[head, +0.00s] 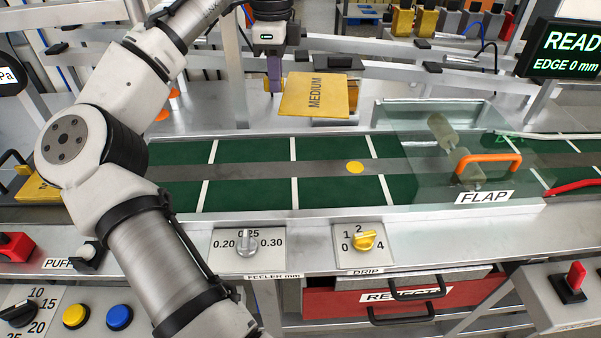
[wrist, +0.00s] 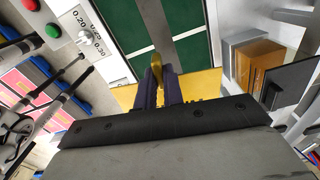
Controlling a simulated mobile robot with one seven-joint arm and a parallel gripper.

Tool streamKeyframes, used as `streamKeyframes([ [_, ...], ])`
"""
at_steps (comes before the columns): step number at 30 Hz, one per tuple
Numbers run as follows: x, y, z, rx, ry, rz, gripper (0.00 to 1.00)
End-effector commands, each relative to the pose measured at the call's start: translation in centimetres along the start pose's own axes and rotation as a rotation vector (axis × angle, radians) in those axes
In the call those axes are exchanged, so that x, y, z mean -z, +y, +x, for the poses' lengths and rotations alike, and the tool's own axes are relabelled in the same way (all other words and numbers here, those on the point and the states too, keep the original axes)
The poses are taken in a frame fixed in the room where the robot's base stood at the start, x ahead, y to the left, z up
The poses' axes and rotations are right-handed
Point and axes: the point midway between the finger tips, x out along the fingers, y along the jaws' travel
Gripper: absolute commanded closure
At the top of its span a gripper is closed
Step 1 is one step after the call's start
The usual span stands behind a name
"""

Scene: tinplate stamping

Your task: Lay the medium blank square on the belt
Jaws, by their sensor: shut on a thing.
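The medium blank (head: 312,97) is a flat yellow sheet with the word MEDIUM on it. In the head view it is held above the far side of the belt, tilted a little. My gripper (head: 274,78) is shut on its left edge. In the wrist view the gripper (wrist: 158,85) has its purple fingers closed, with the yellow blank (wrist: 207,84) around and beyond them. The belt (head: 255,190) is green with a grey middle strip and white cross lines. A yellow round spot (head: 355,167) lies on the strip.
A clear flap cover (head: 400,150) with an orange handle (head: 487,160) stands over the belt to the right. Dial panels (head: 250,245) line the near edge. A red rejects drawer (head: 345,298) is below. The belt left of the cover is clear apart from the spot.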

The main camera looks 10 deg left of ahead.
Motion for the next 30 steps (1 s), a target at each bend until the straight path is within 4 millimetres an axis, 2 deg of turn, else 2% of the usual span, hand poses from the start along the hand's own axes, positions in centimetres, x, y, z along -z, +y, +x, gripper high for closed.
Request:
streamKeyframes([
  [1,-1.3,0.2,0.1,0.001,0.0,-0.055,1.0],
  [3,-2.4,0.5,0.1,0.001,0.0,-0.106,1.0],
  [6,-3.0,0.6,0.9,-0.001,0.002,-0.137,1.0],
  [8,-3.1,0.6,2.0,-0.002,0.003,-0.141,1.0],
  [21,-3.1,0.7,12.7,-0.001,0.0,-0.14,1.0],
  [24,-3.0,0.7,14.4,0.0,0.001,-0.139,1.0],
  [30,-3.0,0.6,16.1,0.001,0.001,-0.139,1.0],
])
